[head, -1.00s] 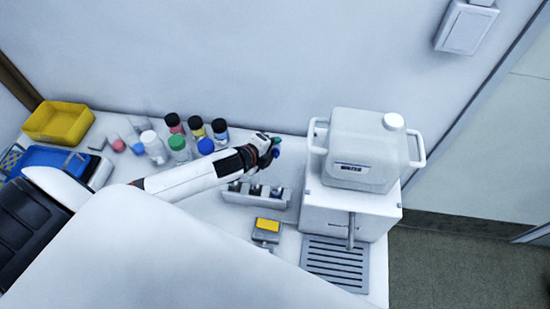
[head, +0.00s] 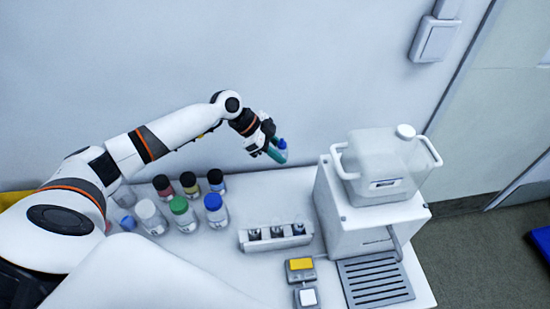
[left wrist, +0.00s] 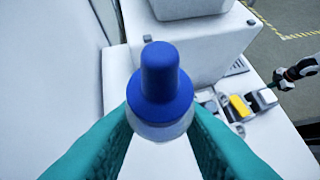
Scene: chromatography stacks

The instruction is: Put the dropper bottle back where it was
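The dropper bottle, with a tall blue cap, shows large in the left wrist view (left wrist: 160,95) and small in the head view (head: 283,144). My left gripper (head: 276,150) is shut on it, with teal fingers on both sides. It holds the bottle up in the air behind the white rack (head: 275,237), near the wall. The bottle's lower body is mostly hidden. My right gripper (left wrist: 277,82) shows small at the right of the left wrist view; its opening cannot be made out. It is not in the head view.
A white dispenser (head: 350,218) with a carboy (head: 385,165) on top stands to the right. Several capped bottles, including a green-capped one (head: 182,212), stand left of the rack. The small device with a yellow top (head: 300,264) lies in front. Bare table lies behind the rack.

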